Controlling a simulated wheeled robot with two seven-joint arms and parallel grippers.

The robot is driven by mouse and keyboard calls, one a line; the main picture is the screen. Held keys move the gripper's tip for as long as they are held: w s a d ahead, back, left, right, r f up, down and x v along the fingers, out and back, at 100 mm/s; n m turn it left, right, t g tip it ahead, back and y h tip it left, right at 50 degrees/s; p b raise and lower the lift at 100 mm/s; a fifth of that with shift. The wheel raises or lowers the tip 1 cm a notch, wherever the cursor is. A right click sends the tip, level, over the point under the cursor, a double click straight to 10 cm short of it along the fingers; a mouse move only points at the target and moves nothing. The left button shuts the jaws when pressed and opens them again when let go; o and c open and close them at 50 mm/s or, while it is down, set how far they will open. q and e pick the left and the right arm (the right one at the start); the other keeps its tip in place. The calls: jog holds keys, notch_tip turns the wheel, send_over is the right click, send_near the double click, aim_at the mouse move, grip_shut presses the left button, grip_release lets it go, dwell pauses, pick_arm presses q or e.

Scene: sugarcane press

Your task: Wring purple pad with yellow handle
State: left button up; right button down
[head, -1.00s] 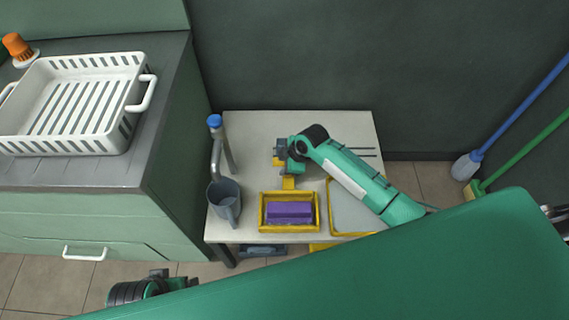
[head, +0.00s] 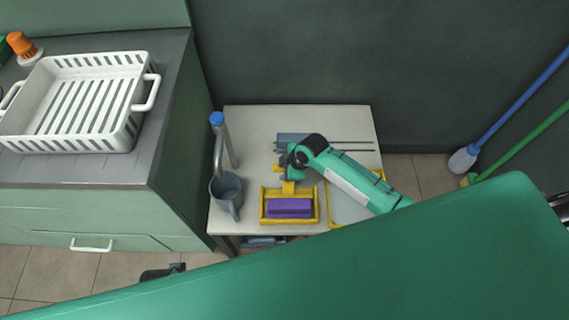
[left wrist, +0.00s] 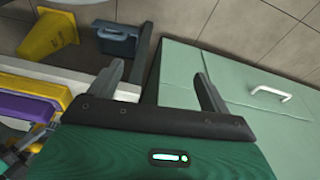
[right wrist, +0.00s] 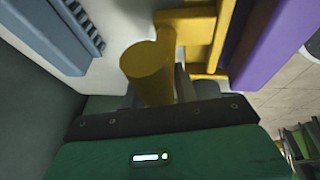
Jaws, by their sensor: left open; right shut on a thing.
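The purple pad (head: 289,206) lies in the yellow press frame (head: 262,208) at the front of the small table. The yellow handle (head: 288,188) rises from the back of the frame. In the right wrist view the handle's round yellow grip (right wrist: 146,62) stands between my right fingers, and the purple pad (right wrist: 273,40) is at the upper right. My right gripper (head: 288,170) is shut on the yellow handle; the fingertips are largely hidden behind it. My left gripper (left wrist: 165,80) is open and empty, low beside the table and the green cabinet; the purple pad (left wrist: 25,106) is left of it there.
A tap (head: 220,145) and a grey-blue jug (head: 227,190) stand left of the press. A yellow-rimmed tray (head: 336,217) lies to its right, partly under my arm. A white basket (head: 130,138) sits on the counter. A grey flat tool (head: 292,138) lies behind.

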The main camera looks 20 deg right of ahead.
jog(key=shift+s+a+f, duration=0.1)
jog(key=shift+s, duration=0.1)
jog(key=c, duration=1.1)
grip_release()
jog(key=shift+s, duration=0.1)
jog(key=shift+d+r, duration=0.2)
jog(key=shift+r, duration=0.2)
pick_arm(q)
jog(key=f+p, duration=0.1)
jog(key=f, duration=0.1)
jog(key=s+f+p, duration=0.1)
jog(key=f, duration=0.1)
jog(key=shift+f, duration=0.3)
pick_arm(e)
jog(key=v, duration=1.3)
jog(key=shift+r, duration=0.1)
